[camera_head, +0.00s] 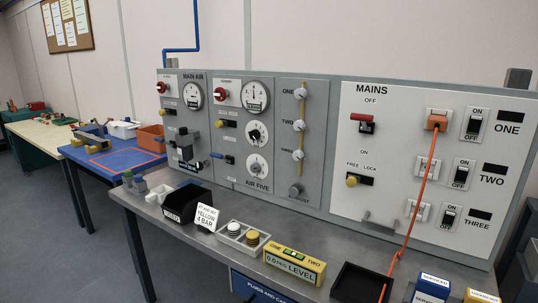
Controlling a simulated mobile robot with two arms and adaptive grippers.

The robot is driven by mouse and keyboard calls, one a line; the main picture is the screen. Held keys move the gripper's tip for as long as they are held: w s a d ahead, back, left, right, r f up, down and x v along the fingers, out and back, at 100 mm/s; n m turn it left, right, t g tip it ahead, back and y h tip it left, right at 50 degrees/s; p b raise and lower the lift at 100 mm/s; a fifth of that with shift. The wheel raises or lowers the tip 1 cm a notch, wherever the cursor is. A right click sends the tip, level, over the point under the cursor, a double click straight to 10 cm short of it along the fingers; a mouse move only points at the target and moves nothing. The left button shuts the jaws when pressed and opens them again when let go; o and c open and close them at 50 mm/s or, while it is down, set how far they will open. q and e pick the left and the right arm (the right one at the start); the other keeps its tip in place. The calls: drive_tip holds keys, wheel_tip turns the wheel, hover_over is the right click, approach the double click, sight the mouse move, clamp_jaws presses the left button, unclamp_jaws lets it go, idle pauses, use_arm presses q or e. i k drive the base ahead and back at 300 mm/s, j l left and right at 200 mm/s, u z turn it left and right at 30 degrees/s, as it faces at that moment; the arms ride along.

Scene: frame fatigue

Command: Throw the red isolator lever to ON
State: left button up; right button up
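The red isolator lever (361,117) is on the white MAINS panel (390,98), at its upper left. Its red handle sticks out from a dark slot just under the OFF label, and the ON label is below it. The handle is at the upper, OFF end. Below it is a yellow knob (351,181) on a black plate under the words FREE LOCK; the knob is at the left end, under FREE. Neither of my grippers shows in the head view, and nothing touches the lever.
An orange cable (416,200) hangs from an orange plug (437,121) right of the lever. A grey bracket (379,222) juts out below. The bench (230,205) holds a yellow level (294,266), a black tray (361,281) and boxes. Space before the lever looks clear.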

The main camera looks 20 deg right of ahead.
sight(364, 119)
drive_tip(key=z, duration=1.45)
